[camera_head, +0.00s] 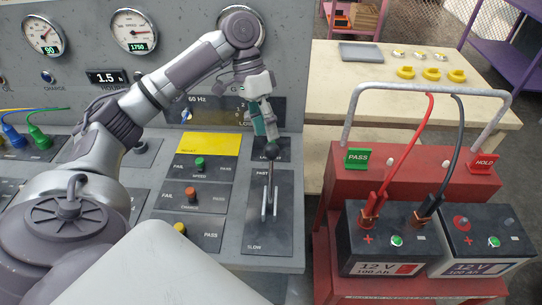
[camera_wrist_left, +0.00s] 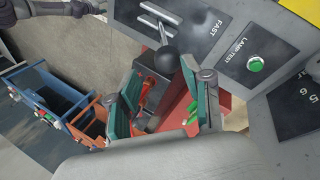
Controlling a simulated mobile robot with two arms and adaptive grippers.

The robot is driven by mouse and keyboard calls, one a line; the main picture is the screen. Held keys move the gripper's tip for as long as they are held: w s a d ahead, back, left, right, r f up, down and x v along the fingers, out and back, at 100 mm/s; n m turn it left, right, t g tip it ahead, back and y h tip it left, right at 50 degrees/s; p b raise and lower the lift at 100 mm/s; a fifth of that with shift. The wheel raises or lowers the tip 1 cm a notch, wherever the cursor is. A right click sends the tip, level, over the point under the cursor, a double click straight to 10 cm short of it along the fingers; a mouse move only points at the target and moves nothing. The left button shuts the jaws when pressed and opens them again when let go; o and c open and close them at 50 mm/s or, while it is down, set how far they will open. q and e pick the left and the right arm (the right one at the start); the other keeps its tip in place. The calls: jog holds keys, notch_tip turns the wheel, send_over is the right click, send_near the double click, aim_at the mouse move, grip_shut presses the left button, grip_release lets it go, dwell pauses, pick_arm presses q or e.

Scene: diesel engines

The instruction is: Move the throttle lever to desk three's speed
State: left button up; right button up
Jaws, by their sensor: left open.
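The throttle lever has a black ball knob (camera_head: 270,146) on a grey stem, rising from a slotted plate (camera_head: 259,232) marked FAST at the far end and SLOW at the near end. In the head view the knob shows near the FAST end. My left gripper (camera_head: 262,128) is open just beyond and above the knob. In the left wrist view the knob (camera_wrist_left: 166,61) lies between the lines of the open fingers (camera_wrist_left: 163,88), ahead of their tips; contact cannot be told. A speed gauge (camera_head: 135,31) reads 1750. My right gripper is not in view.
Left of the lever plate are a yellow label (camera_head: 208,144) and small knobs marked FAIL and PASS. A red stand (camera_head: 410,176) with two 12 V batteries (camera_head: 383,265) and a metal handle is close at the right. A cream table (camera_head: 345,68) stands behind it.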

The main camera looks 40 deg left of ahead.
aim_at(269, 146)
pick_arm(q)
jog(key=x, duration=0.4)
jog(key=shift+w+a+f, duration=0.1)
jog(key=shift+a, duration=0.05)
jog(key=f, duration=0.1)
jog(key=f+p, duration=0.1)
jog(key=f, duration=0.1)
jog(key=shift+d+f, duration=0.3)
jog(key=shift+d, duration=0.05)
jog(key=shift+s+d+f, duration=0.25)
jog(key=shift+s, duration=0.05)
jog(key=shift+d+f, duration=0.1)
jog(key=shift+f, duration=0.15)
grip_shut()
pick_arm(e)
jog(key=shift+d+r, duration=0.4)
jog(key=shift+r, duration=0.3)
pick_arm(q)
jog(key=shift+w, duration=0.15)
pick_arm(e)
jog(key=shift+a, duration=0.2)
